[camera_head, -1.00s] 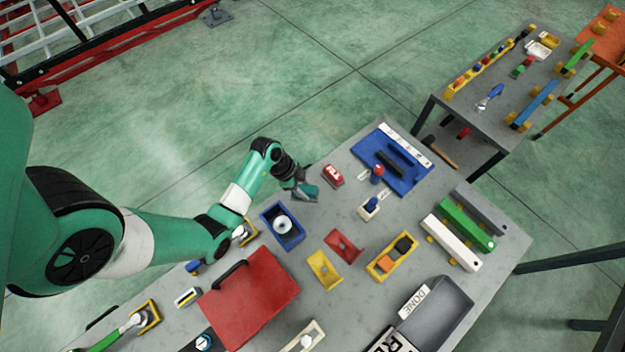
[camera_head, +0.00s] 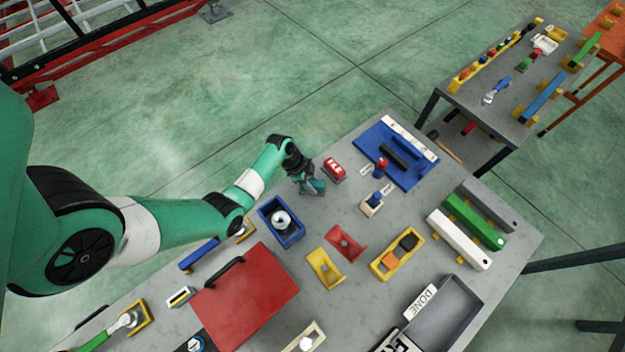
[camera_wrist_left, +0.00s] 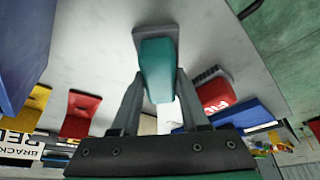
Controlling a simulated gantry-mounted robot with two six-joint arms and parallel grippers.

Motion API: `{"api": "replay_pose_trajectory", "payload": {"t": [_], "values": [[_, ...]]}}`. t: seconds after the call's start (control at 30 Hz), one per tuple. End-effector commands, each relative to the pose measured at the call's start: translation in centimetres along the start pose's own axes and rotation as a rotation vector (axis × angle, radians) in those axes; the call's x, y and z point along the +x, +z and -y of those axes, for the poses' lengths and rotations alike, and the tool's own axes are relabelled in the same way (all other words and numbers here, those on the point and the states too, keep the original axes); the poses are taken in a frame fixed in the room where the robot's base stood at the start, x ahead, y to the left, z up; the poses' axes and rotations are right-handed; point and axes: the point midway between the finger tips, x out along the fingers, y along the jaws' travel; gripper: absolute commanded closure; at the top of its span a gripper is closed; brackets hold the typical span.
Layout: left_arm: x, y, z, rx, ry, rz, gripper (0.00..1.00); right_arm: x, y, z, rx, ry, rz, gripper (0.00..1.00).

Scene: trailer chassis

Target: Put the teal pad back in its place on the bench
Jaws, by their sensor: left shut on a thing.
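My left gripper (camera_head: 311,187) is shut on the teal pad (camera_head: 318,186), over the grey bench (camera_head: 350,290) near its far-left edge. In the left wrist view, the teal pad (camera_wrist_left: 157,66) sits between both fingers of my left gripper (camera_wrist_left: 158,92). A grey plate shows at the pad's far end, close to the bench top; I cannot tell whether it touches. A red block with white lettering (camera_head: 334,168) lies just right of the gripper; it also shows in the left wrist view (camera_wrist_left: 215,94). My right gripper is not in view.
A blue bin (camera_head: 268,217) with a white round part stands just below the gripper. A blue tool board (camera_head: 412,172), yellow (camera_head: 325,268) and red (camera_head: 345,243) holders and a red lidded box (camera_head: 250,295) are around. Bare bench lies between the bin and the red block.

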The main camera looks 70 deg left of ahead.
Motion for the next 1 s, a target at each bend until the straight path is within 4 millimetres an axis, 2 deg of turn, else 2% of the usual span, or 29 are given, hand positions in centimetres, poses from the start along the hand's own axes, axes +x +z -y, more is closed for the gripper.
{"api": "replay_pose_trajectory", "payload": {"t": [0.03,0.07,0.2,0.57,0.67,1.0], "values": [[0.2,0.1,0.0,0.0,0.001,0.0,1.0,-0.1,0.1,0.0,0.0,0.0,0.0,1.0],[0.2,0.1,0.0,0.0,0.001,0.0,0.52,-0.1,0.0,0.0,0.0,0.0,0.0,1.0],[0.1,0.1,0.0,0.0,0.001,0.0,0.27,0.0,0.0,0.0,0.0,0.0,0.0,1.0],[-0.4,-0.1,0.0,0.0,-0.001,0.0,0.25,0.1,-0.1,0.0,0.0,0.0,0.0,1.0],[-1.9,-0.2,0.1,-0.001,-0.002,-0.001,0.25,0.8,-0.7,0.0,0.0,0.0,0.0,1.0],[-9.9,-0.2,0.0,-0.001,-0.002,0.0,0.25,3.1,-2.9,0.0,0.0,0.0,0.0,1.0]]}}
